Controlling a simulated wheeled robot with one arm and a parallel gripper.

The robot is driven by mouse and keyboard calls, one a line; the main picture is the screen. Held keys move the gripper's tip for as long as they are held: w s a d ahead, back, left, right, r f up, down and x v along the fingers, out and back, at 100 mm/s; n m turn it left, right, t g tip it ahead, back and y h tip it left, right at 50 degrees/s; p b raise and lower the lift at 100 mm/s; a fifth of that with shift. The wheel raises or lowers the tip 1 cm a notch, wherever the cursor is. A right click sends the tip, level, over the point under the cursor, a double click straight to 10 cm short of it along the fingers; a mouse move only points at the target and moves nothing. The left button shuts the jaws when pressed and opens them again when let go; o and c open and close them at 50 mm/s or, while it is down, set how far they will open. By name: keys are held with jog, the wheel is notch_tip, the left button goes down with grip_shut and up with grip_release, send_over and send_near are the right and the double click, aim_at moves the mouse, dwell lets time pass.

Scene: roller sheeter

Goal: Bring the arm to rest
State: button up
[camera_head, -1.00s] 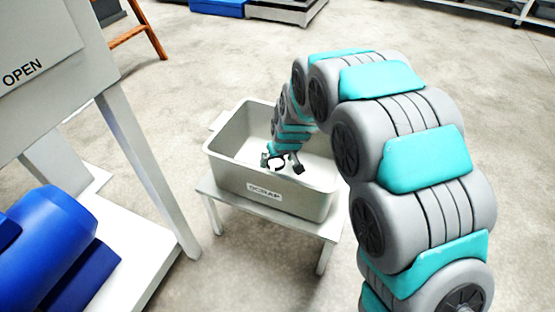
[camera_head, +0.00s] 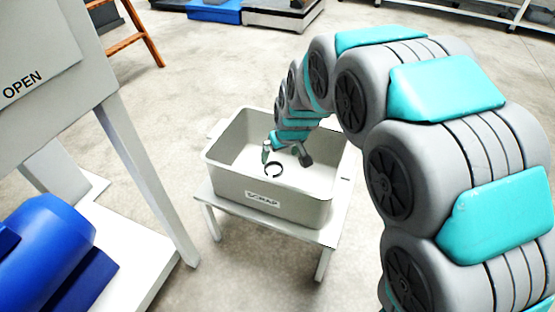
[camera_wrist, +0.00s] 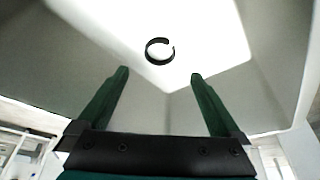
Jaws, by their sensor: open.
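My gripper (camera_head: 286,153) is open and empty, inside the upper part of the grey bin (camera_head: 232,181) labelled SCRAP. Its two dark green fingers are spread apart in the wrist view (camera_wrist: 159,74). A black C-shaped ring (camera_head: 266,170) shows in the bin, just below the fingers and apart from them. In the wrist view the ring (camera_wrist: 151,45) lies beyond the fingertips, over the bright bin floor. I cannot tell whether it touches the floor. My arm arches in from the right.
The bin stands on a small white table (camera_head: 327,238). A white machine panel marked OPEN (camera_head: 45,60) and a blue rounded part (camera_head: 45,235) stand at the left. An orange ladder (camera_head: 143,35) is behind. Concrete floor is open around the table.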

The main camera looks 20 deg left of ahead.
jog(key=shift+v, duration=1.1)
